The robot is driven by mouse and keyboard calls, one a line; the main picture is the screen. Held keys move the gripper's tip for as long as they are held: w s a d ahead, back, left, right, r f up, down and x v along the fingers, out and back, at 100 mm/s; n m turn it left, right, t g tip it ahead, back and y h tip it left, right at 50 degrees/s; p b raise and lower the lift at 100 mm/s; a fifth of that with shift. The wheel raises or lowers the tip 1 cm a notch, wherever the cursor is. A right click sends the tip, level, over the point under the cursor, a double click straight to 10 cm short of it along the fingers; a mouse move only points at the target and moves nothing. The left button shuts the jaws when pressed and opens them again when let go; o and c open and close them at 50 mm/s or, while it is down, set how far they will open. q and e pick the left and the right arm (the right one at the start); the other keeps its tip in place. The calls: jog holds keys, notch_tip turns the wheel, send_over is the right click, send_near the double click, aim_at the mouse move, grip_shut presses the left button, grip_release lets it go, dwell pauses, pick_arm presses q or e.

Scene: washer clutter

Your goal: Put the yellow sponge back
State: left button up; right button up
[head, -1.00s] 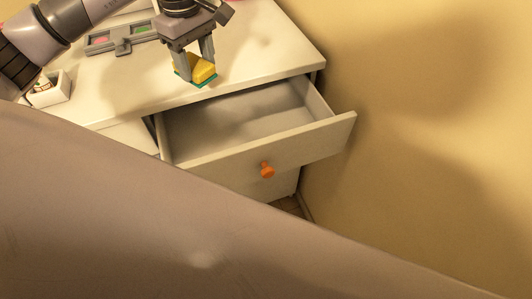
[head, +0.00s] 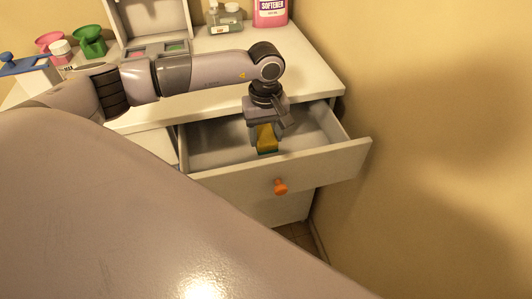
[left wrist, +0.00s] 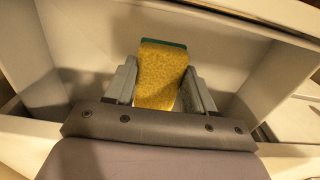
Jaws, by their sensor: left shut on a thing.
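The yellow sponge (head: 266,138) has a green scouring side. My left gripper (head: 264,143) is shut on it and holds it upright in the opening of the pulled-out drawer (head: 262,178). In the left wrist view the sponge (left wrist: 160,75) sits between the two fingers of the gripper (left wrist: 160,88), with the drawer's interior (left wrist: 85,45) around it. The drawer has an orange knob and looks empty otherwise. I cannot tell whether the sponge touches the drawer floor. My right gripper is not in view.
The white cabinet top (head: 315,75) holds a pink softener bottle (head: 270,12), small bottles (head: 225,18), a box with its lid up (head: 155,18) and green (head: 89,42) and pink cups. A yellow wall stands close on the right. A large grey surface fills the lower left.

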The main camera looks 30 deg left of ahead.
pick_arm(q)
notch_tip(320, 180, down, 8)
dwell(0.5)
jog(key=shift+f, duration=0.2)
jog(key=o, duration=0.9)
jog(key=shift+r, duration=0.1)
jog(key=shift+o, duration=0.2)
jog(key=shift+r, duration=0.1)
